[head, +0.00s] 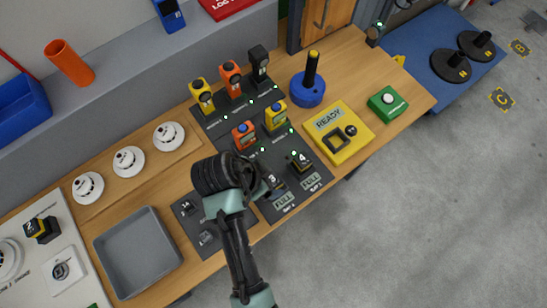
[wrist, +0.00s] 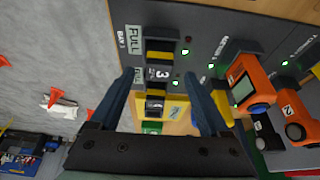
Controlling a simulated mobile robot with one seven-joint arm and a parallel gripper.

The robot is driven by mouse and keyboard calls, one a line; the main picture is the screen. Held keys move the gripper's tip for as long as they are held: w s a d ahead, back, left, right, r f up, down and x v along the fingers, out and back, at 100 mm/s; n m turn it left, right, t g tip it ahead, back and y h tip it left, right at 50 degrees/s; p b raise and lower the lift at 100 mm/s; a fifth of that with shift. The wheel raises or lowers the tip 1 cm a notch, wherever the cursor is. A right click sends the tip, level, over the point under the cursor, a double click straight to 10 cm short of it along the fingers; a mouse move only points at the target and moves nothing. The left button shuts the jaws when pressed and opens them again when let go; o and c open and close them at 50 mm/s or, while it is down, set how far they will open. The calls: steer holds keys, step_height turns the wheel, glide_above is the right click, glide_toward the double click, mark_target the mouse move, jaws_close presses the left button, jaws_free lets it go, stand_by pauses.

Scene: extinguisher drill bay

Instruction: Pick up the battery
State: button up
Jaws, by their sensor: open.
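A black battery marked 3 with yellow bands (wrist: 160,74) stands in a bay of the dark charging panel (wrist: 205,30), beside a FULL label. In the head view this battery (head: 272,182) is partly hidden by my arm. Another black battery, marked 4 (head: 300,160), stands in the neighbouring bay; it appears just beyond battery 3 in the wrist view (wrist: 155,102). My gripper (wrist: 163,80) is open, its two blue fingers on either side of battery 3 in the picture. I cannot tell whether they touch it. In the head view the fingers are mostly hidden.
Orange and yellow handheld devices (head: 243,135) stand on the panel close to my gripper. A yellow READY box (head: 338,133) and green button box (head: 386,102) lie to the right. A grey tray (head: 138,255) and white detectors (head: 128,161) are at left.

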mark_target(273, 180)
steer(key=shift+x, duration=1.85)
steer(key=shift+d, duration=0.1)
jaws_close()
steer(key=shift+r, duration=0.1)
